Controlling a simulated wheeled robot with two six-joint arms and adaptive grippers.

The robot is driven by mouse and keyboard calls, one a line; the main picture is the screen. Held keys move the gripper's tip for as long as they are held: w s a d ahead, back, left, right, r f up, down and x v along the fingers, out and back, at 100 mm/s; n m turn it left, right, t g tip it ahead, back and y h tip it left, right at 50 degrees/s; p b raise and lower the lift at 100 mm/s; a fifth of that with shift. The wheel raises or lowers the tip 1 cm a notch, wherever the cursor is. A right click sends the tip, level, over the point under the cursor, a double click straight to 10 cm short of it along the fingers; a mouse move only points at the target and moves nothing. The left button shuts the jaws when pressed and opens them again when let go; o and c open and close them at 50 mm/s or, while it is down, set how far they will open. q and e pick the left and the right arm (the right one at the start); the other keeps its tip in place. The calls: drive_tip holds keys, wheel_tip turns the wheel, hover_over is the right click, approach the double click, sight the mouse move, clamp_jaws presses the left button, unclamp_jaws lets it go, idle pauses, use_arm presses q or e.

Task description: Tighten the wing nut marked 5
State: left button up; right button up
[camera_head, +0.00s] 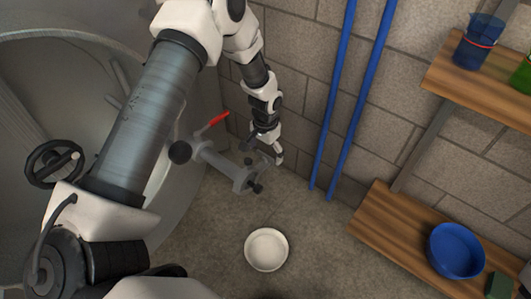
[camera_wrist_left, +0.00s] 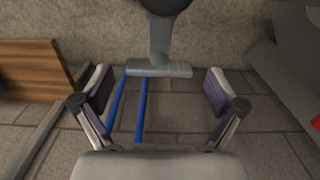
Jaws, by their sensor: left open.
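My left gripper (camera_head: 270,153) reaches down to the far side of a grey pipe fitting (camera_head: 219,164) on the tank's side. In the left wrist view my left gripper (camera_wrist_left: 158,84) is open, its two padded fingers spread wide. A grey T-shaped wing nut (camera_wrist_left: 160,69) shows between and slightly beyond the fingertips, apart from both. Its stem runs up to a dark round knob (camera_wrist_left: 165,4) cut off by the picture's top edge. No number can be read on it. My right gripper is not in view.
A large grey tank (camera_head: 75,48) with a black handwheel (camera_head: 54,164) stands left. A red lever (camera_head: 213,122) sits above the fitting. A white bowl (camera_head: 266,249) is on the floor. Blue pipes (camera_head: 346,110) run along the wall. A wooden shelf (camera_head: 395,240) holds a blue bowl (camera_head: 455,250).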

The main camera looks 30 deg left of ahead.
use_arm(q)
drive_tip(key=shift+c, duration=0.4)
drive_tip(key=c, duration=1.1)
drive_tip(key=shift+o, duration=0.2)
